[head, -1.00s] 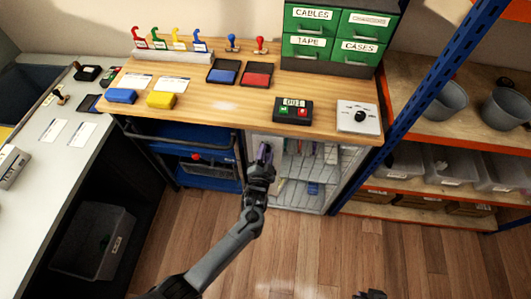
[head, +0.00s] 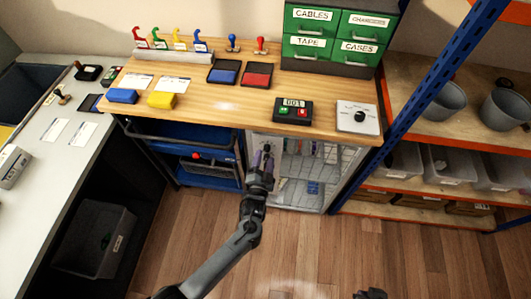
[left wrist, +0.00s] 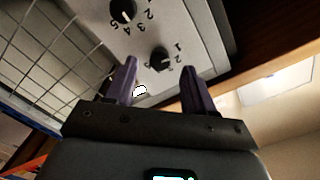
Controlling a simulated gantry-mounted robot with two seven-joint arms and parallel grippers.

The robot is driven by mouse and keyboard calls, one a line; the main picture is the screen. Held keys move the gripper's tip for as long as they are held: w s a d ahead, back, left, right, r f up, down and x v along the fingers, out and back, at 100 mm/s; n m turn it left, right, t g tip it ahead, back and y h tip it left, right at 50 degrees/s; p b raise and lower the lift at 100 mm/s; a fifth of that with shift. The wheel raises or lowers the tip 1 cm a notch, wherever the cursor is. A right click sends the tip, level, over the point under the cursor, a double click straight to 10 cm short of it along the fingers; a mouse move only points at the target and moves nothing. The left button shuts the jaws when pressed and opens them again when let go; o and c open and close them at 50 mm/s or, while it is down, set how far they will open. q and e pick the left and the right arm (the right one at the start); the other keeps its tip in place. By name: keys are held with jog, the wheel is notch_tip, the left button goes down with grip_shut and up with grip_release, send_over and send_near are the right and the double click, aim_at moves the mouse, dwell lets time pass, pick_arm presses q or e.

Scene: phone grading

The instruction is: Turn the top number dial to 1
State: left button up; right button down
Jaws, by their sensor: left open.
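In the left wrist view, a light grey panel (left wrist: 195,25) carries two black number dials with numbers printed around them. One dial (left wrist: 122,11) is cut by the top edge of the picture. The other dial (left wrist: 161,59) appears between my fingertips, beyond them. Its pointer setting is too small to read surely. My left gripper (left wrist: 159,68) is open and empty, with purple fingers on either side of that dial; I see no contact. In the head view, my left gripper (head: 263,160) is in front of the wire-fronted cabinet, below the bench edge. My right gripper (head: 370,294) barely shows at the bottom edge.
The wooden bench (head: 215,112) overhangs the cabinet (head: 290,180). On it stand a counter box reading 001 (head: 293,111) and a white box with a black knob (head: 358,117). A blue shelf post (head: 425,85) rises at right. The floor in front is clear.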

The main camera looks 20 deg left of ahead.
pick_arm(q)
jog(key=s+d+p, duration=0.1)
jog(key=s, duration=0.6)
jog(key=shift+s+d, duration=0.2)
jog(key=shift+d, duration=0.1)
